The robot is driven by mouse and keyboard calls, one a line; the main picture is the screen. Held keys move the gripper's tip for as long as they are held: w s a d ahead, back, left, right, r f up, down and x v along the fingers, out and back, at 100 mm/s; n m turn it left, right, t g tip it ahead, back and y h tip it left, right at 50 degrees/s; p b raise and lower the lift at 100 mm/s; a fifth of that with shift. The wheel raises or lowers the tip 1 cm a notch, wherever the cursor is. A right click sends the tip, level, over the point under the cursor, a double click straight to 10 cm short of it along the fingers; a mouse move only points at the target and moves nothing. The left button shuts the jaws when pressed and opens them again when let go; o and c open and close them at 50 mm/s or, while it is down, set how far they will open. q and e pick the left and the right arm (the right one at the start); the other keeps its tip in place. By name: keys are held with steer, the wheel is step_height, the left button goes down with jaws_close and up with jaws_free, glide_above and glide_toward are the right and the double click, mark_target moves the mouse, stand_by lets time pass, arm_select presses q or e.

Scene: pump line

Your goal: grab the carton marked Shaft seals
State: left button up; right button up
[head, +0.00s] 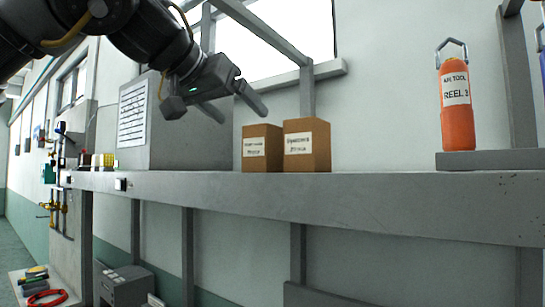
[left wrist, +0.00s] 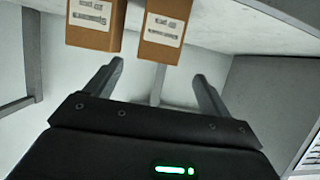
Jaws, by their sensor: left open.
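Two brown cartons with white labels stand side by side on the grey shelf (head: 400,195): a left carton (head: 262,148) and a slightly larger right carton (head: 307,146). Their label print is too blurred to read, so I cannot tell which is marked Shaft seals. My left gripper (head: 245,118) is open and empty, above and left of the cartons in the head view. In the left wrist view the gripper (left wrist: 158,70) has its fingers spread, and the two cartons, (left wrist: 95,28) and (left wrist: 163,30), show upside down beyond the fingertips. My right gripper is not in view.
A grey cabinet (head: 190,140) with a printed sheet stands left of the cartons. The shelf between cartons and block is clear. A grey post rises behind the cartons.

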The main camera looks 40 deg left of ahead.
mark_target(253, 126)
arm_select(q)
steer(key=shift+w+a+f, duration=0.25)
steer(key=shift+w, duration=0.1)
steer(key=p+x, duration=0.1)
steer(key=x, duration=0.3)
steer(key=shift+w, duration=0.25)
steer(key=shift+w+d+f+p, duration=0.15)
steer(key=shift+w+f+p, duration=0.1)
steer(key=shift+w+p, duration=0.65)
steer(key=x, duration=0.1)
steer(key=p+x, duration=0.1)
steer(key=x, duration=0.1)
steer(key=shift+f, duration=0.35)
steer(key=shift+s+r, duration=0.1)
steer(key=shift+s, duration=0.1)
steer(key=shift+c, duration=0.3)
steer(key=shift+s+d, duration=0.1)
steer(key=shift+c, duration=1.1)
steer(key=c, duration=1)
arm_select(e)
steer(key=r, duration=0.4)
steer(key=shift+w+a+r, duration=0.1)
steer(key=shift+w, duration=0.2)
